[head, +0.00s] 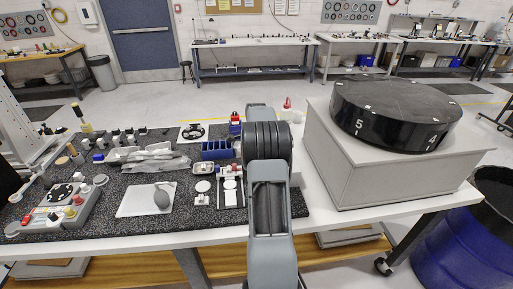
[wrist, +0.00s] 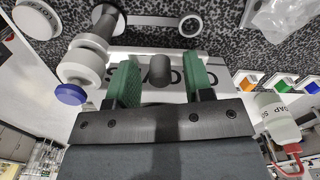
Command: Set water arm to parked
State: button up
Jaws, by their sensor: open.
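In the wrist view my gripper (wrist: 159,62) has two green fingers, spread apart. A dark rounded post or knob (wrist: 157,68) shows between them; I cannot tell whether either finger touches it. Behind it is a pale lettered plate (wrist: 150,88), partly covered by the gripper. A black bar (wrist: 103,24) and a white stepped part with a blue end (wrist: 85,63) are at the left finger. I cannot tell which part is the water arm. In the head view my arm hides the gripper and part of the white-and-black fixture (head: 230,187).
A speckled bench mat (head: 95,213) holds a control box (head: 60,208), a white pad with a grey bulb (head: 146,199) and a blue bin (head: 216,150). A grey box with a black numbered drum (head: 395,112) stands to the right. In the wrist view a white bottle (wrist: 275,118) is right.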

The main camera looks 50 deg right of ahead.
notch_tip(320, 180, up, 14)
jog(key=shift+f+b, duration=0.15)
jog(key=shift+b, duration=0.2)
dwell(0.7)
